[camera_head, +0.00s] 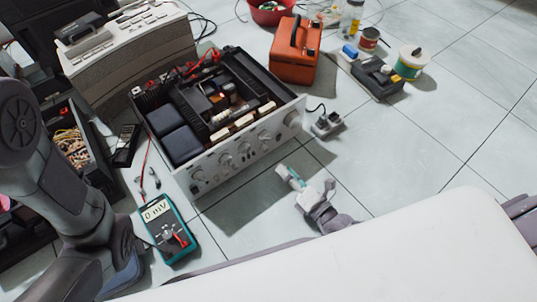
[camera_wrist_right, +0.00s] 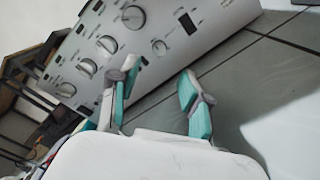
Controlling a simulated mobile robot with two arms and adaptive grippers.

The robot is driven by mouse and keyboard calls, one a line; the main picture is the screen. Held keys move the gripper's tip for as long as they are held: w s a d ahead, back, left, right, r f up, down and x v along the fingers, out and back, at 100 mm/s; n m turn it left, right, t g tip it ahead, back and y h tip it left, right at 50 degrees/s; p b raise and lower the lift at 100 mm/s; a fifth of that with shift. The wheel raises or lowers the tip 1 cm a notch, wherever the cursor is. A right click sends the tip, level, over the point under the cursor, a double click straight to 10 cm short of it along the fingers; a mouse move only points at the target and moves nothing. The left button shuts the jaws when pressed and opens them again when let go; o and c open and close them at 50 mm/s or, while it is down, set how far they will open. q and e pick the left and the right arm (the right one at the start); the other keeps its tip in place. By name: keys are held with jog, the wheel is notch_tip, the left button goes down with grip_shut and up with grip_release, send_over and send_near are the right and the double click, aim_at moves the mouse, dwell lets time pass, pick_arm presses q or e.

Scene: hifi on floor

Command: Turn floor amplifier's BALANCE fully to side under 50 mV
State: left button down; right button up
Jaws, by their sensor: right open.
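The floor amplifier (camera_head: 243,150) stands with its lid off, its silver front panel towards me. Its panel fills the upper left of the right wrist view (camera_wrist_right: 150,35), with a large knob (camera_wrist_right: 132,17), several mid-size knobs in a row (camera_wrist_right: 107,44) and a small knob (camera_wrist_right: 159,47). The labels are too small to read, so I cannot tell which is BALANCE. My right gripper (camera_head: 290,176) is open and empty in front of the panel; its teal fingertips (camera_wrist_right: 157,82) show apart. My left gripper is out of view.
A small grey device (camera_head: 327,124) lies right of the amplifier. A bin of parts (camera_head: 72,145) and probe leads (camera_head: 148,181) lie left. The tiled floor at right is clear.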

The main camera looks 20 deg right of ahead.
aim_at(267, 150)
jog(key=b+x, duration=0.2)
jog(key=x, duration=0.6)
jog(key=shift+w+a+b, duration=0.15)
jog(key=shift+w+b, duration=0.15)
grip_shut()
